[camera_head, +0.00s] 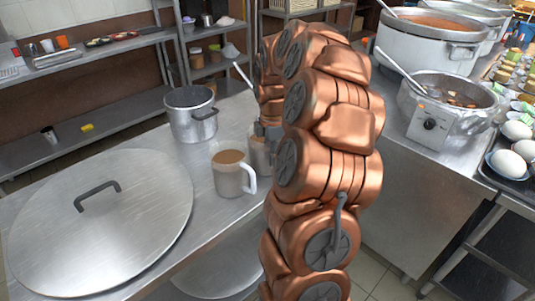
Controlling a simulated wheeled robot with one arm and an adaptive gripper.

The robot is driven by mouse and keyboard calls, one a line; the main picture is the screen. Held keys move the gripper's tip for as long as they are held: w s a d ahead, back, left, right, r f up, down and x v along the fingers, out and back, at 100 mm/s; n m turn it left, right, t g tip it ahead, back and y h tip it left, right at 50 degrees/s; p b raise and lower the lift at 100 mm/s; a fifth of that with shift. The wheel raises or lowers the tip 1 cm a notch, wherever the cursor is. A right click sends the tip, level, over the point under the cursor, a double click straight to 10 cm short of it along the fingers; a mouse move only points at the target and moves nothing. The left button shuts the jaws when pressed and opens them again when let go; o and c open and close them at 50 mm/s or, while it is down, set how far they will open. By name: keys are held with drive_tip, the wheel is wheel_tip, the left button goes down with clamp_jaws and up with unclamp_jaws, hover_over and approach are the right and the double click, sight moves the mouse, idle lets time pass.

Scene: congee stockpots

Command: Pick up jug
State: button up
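A light metal jug (229,182) with brown contents and a pale handle on its right stands upright on the steel counter (180,262). Just behind it to the right stands a second metal vessel (259,158), partly hidden by my copper-coloured arm. My gripper (267,133) shows only as a small dark grey part at the top of this second vessel. The arm hides the rest of it. I cannot tell whether the fingers touch the vessel or whether they are open or shut.
A large round lid (100,225) with a dark handle lies on the counter at the left. A grey pot (191,115) stands behind the jug. At the right are a cooker with a ladle (446,117), large stockpots (420,50) and a tray of white eggs (507,164). Shelves line the back wall.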

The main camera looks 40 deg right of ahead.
drive_tip(key=shift+f, duration=0.75)
clamp_jaws()
